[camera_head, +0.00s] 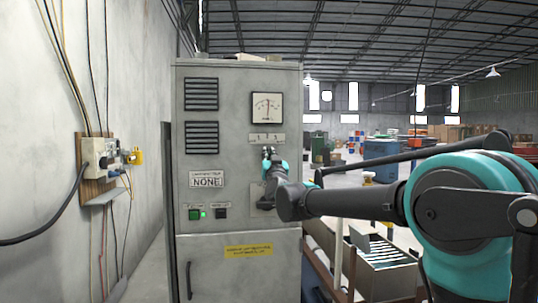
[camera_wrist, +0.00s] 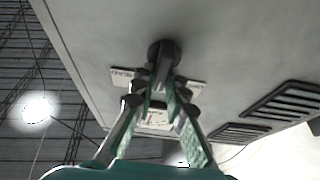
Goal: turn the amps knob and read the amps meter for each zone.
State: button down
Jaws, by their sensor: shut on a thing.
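The amps meter (camera_head: 267,107) is a square white dial high on the front of the grey cabinet (camera_head: 235,80). Its needle stands near upright, about mid-scale; the figures are too small to read. A label plate (camera_head: 267,138) with small marks sits below it. My gripper (camera_head: 269,155) is at the cabinet front just under this plate and hides the knob in the head view. The knob's pointer setting cannot be made out.
A yellow label (camera_head: 248,251) is below. Wall boxes with cables (camera_head: 103,155) are at the left.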

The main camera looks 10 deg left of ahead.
jog(key=shift+w+d+m+h, duration=0.1)
jog(key=shift+m+h, duration=0.65)
jog(key=shift+m, duration=0.75)
jog(key=shift+s+d+m+h, duration=0.1)
jog(key=shift+m+h, duration=0.7)
jog(key=shift+m, duration=0.7)
jog(key=shift+w+m+h, duration=0.1)
jog(key=shift+m+h, duration=0.65)
jog(key=shift+m, duration=0.75)
jog(key=c, duration=1.5)
grip_release()
jog(key=shift+c, duration=0.2)
jog(key=shift+f, duration=0.1)
jog(key=v, duration=1.2)
